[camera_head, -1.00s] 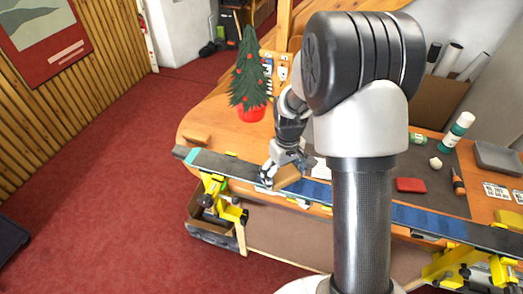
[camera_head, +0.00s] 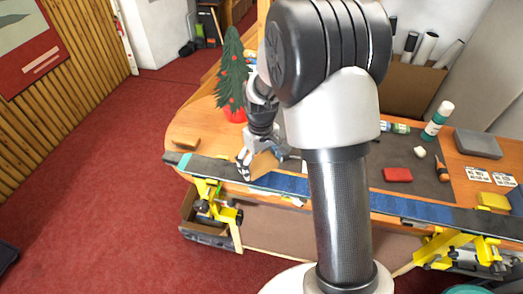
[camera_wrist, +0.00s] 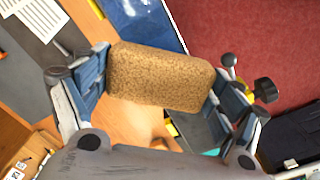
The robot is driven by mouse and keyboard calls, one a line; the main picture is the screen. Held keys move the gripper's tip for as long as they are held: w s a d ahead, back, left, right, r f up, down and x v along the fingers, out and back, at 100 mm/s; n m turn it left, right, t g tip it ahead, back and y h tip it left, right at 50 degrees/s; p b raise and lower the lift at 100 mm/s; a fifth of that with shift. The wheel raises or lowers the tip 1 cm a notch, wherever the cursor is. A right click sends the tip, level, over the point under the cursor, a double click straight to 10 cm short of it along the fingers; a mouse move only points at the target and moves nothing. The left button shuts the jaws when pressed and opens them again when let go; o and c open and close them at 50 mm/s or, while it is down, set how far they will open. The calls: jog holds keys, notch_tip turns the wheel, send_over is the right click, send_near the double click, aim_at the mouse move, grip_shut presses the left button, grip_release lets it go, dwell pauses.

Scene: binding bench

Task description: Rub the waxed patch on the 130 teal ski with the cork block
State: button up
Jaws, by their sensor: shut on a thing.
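My gripper (camera_head: 263,160) is shut on the cork block (camera_head: 265,165), a tan speckled block. In the wrist view the block (camera_wrist: 160,77) sits between both fingers. A long ski (camera_head: 225,170) lies along the bench's front edge, dark grey with a teal end (camera_head: 185,161) at left and a blue stretch (camera_head: 290,184). The block is at or just above the ski where dark grey meets blue. I cannot tell if it touches. In the wrist view the blue part (camera_wrist: 150,18) shows beyond the block, partly hidden. A separate waxed patch cannot be made out.
Yellow vises (camera_head: 213,195) (camera_head: 455,245) hold the ski. A small decorated tree (camera_head: 230,75) stands behind my gripper. A red block (camera_head: 397,174), a green-and-white bottle (camera_head: 437,120) and a grey tray (camera_head: 478,144) sit at right. A brown block (camera_head: 185,143) lies at the bench's left end.

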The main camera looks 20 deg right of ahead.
jog(key=shift+w+a+r+p, duration=0.15)
jog(key=shift+r+p, duration=0.35)
jog(key=shift+r, duration=0.4)
jog(key=shift+r+p, duration=0.65)
jog(key=shift+r, duration=0.35)
jog(key=shift+f, duration=0.1)
